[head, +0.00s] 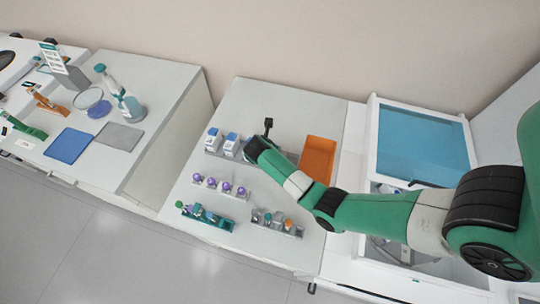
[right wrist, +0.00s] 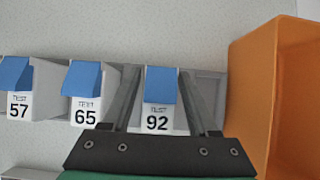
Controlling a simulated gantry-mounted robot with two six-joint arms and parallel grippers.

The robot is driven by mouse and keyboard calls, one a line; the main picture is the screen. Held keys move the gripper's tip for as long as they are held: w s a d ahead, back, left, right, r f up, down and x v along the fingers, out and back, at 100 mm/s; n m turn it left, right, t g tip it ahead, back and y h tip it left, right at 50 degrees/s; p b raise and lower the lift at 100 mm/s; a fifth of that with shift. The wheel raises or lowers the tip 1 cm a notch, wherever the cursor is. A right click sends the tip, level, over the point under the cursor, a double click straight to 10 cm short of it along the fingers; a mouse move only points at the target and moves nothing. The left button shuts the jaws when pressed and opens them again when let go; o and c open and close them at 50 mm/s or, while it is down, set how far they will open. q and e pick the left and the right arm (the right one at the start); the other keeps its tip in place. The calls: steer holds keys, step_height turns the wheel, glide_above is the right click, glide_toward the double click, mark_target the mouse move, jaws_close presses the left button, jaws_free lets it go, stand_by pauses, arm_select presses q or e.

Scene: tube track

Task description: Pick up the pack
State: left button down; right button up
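Three white packs with blue tops stand in a row in a grey rack (right wrist: 207,90) in the right wrist view. They are pack 57 (right wrist: 18,90), pack 65 (right wrist: 86,92) and pack 92 (right wrist: 160,98). My right gripper (right wrist: 160,74) is open, with one finger on each side of pack 92. Small gaps seem to show between the fingers and the pack. In the head view two packs show, one (head: 213,138) left of the other (head: 231,144); the third is hidden by my right gripper (head: 250,148). My left gripper is not in view.
An orange bin (head: 318,158) stands just right of the rack. Purple-capped items (head: 226,187) sit in a row in front. A green rack (head: 205,216) and a grey rack (head: 276,223) stand near the table's front edge. The table behind the packs is mostly clear.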

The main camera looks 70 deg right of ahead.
jaws_close()
steer(key=shift+r, duration=0.15)
steer(key=shift+r, duration=0.25)
step_height(320, 180, up, 3)
steer(key=shift+f+p, duration=0.2)
steer(key=shift+p, duration=0.4)
steer(key=s+a+r+p, duration=0.5)
steer(key=s+a+r, duration=0.2)
steer(key=s+r, duration=0.4)
steer(key=r+p, duration=0.2)
steer(key=p, duration=0.1)
steer(key=s+r+p, duration=0.1)
steer(key=r+p, duration=0.2)
steer(key=p, duration=0.1)
steer(key=shift+s+r, duration=0.1)
steer(key=shift+r, duration=0.25)
